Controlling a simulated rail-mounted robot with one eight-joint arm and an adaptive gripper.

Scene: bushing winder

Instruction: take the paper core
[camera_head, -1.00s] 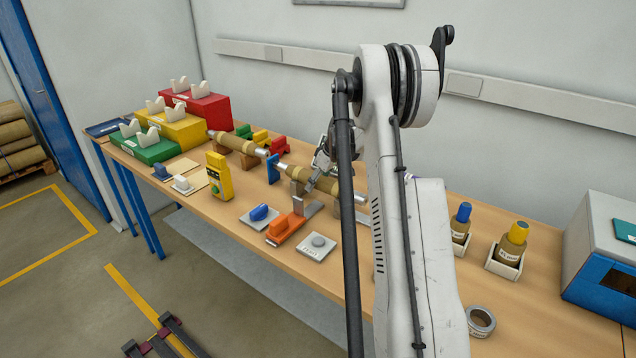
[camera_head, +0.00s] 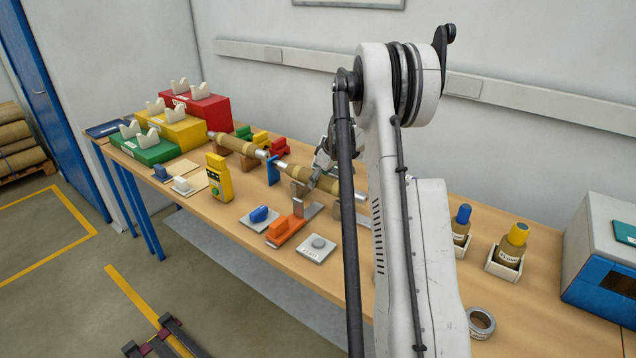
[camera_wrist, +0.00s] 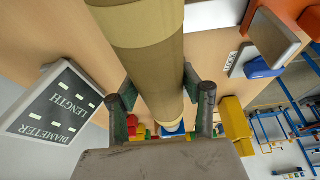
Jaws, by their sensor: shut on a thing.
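The paper core (camera_wrist: 150,50), a tan-brown cylinder with a paler band, runs between the fingers of my gripper (camera_wrist: 160,88) in the wrist view. My gripper is shut on it, one finger on each side. In the head view the same core (camera_head: 343,188) lies level along the bench on supports, with a metal end showing at right. My gripper (camera_head: 317,180) reaches down to its middle there, partly hidden by my arm. I cannot tell whether the core is clear of its supports.
Another brown roll (camera_head: 237,145) lies further left. An orange stop block (camera_head: 286,230), a blue-knob plate (camera_head: 259,217), a grey-button plate (camera_head: 317,248) and a yellow device (camera_head: 218,177) stand in front. A sign (camera_wrist: 58,103) marked length and diameter is beside the core.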

